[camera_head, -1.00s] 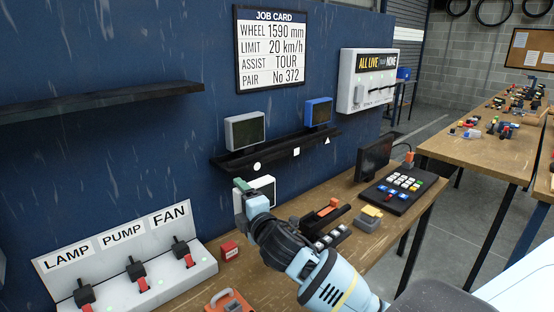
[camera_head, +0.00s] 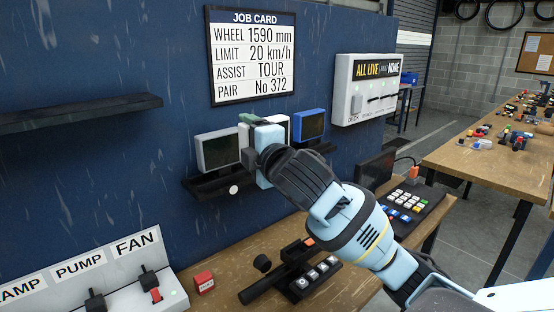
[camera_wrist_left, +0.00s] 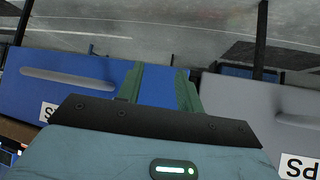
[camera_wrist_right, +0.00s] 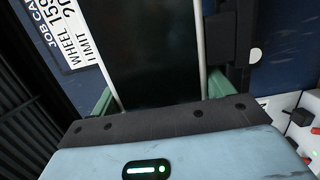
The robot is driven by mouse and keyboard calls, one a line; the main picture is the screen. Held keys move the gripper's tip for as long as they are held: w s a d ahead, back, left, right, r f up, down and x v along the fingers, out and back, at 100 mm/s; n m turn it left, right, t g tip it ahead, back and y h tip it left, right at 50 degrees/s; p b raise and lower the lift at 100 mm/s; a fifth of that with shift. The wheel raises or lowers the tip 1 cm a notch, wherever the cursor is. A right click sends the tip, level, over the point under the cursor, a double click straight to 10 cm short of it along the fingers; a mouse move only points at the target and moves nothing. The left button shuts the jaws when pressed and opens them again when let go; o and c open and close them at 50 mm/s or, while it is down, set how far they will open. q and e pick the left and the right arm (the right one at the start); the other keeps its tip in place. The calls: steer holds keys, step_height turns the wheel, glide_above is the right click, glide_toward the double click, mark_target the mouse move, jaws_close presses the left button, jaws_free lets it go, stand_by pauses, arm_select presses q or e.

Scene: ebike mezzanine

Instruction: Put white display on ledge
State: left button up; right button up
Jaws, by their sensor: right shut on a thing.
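My right gripper (camera_head: 262,136) is shut on the white display (camera_head: 279,122). It holds the display at the height of the grey and blue displays, in the gap between them. In the right wrist view the display's dark screen and white sides (camera_wrist_right: 155,55) lie between the green fingers (camera_wrist_right: 160,100). The black ledge (camera_head: 212,187) is below; my gripper and arm hide its middle, so I cannot tell whether the display touches it. My left gripper (camera_wrist_left: 160,88) shows only in its wrist view, with its green fingers apart and nothing seen held.
A grey display (camera_head: 218,150) stands on the ledge's left part, a blue display (camera_head: 309,125) on its right. Below are the workbench (camera_head: 225,270), a switch panel (camera_head: 120,280) and a keypad (camera_head: 408,203). Another shelf (camera_head: 80,113) at left is empty.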

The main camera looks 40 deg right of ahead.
steer(key=shift+s+d+r, duration=0.15)
steer(key=shift+s+r, duration=0.05)
steer(key=shift+r, duration=0.15)
steer(key=shift+w+d+f, duration=0.8)
steer(key=shift+w+d, duration=0.8)
steer(key=shift+w, duration=0.5)
steer(key=shift+w+d+f, duration=0.85)
steer(key=shift+w+d, duration=0.75)
steer(key=shift+w, duration=0.55)
steer(key=shift+w+d+f, duration=0.8)
steer(key=shift+w+d, duration=0.8)
steer(key=shift+w, duration=0.5)
steer(key=shift+f, duration=0.1)
steer(key=o, duration=0.9)
steer(key=shift+f, duration=0.1)
steer(key=s, duration=0.8)
steer(key=s+a, duration=0.1)
steer(key=s, duration=0.3)
steer(key=shift+a, duration=0.1)
